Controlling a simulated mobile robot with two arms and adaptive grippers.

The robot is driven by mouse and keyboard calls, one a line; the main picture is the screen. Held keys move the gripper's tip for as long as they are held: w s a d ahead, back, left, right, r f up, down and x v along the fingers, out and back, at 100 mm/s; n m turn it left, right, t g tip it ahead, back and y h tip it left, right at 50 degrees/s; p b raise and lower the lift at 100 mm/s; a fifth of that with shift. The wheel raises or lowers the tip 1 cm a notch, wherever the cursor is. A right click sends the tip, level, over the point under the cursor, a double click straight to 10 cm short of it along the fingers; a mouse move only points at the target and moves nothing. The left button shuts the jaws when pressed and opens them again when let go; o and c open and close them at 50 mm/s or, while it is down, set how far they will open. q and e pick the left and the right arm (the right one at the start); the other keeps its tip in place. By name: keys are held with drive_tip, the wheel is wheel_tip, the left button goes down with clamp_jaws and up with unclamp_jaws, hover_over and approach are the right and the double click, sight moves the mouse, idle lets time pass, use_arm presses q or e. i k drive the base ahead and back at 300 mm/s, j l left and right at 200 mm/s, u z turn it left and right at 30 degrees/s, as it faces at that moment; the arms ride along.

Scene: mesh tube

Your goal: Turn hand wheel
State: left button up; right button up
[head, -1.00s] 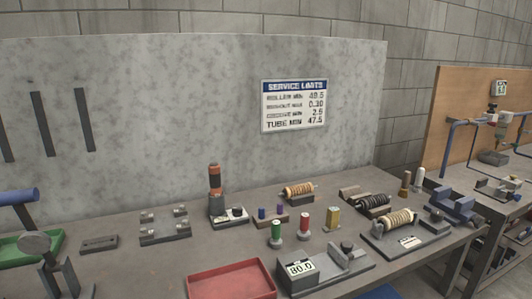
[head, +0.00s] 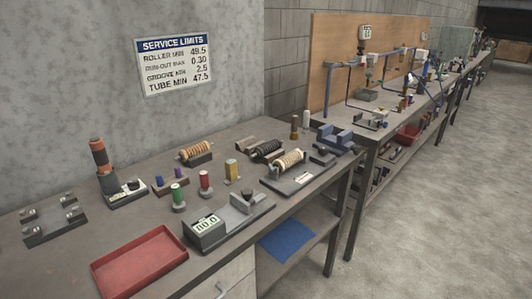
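No hand wheel can be made out for sure in the head view. A far bench (head: 352,141) at the right carries blue pipework (head: 328,80) in front of a brown board (head: 345,60). Small fittings stand among the pipes, too small to tell whether one is a wheel. Neither of my grippers is in view.
The near grey bench (head: 75,255) holds a red tray (head: 140,262), a gauge with a display (head: 207,230), coloured plugs and several rollers. A blue mat (head: 287,240) lies on its lower shelf. Clear concrete floor (head: 440,215) runs along the right of the benches.

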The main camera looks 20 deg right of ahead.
sight(323, 150)
drive_tip(key=l+u, duration=0.45)
drive_tip(key=i+l+u, duration=0.1)
drive_tip(key=l+u, duration=0.3)
drive_tip(key=j, duration=0.15)
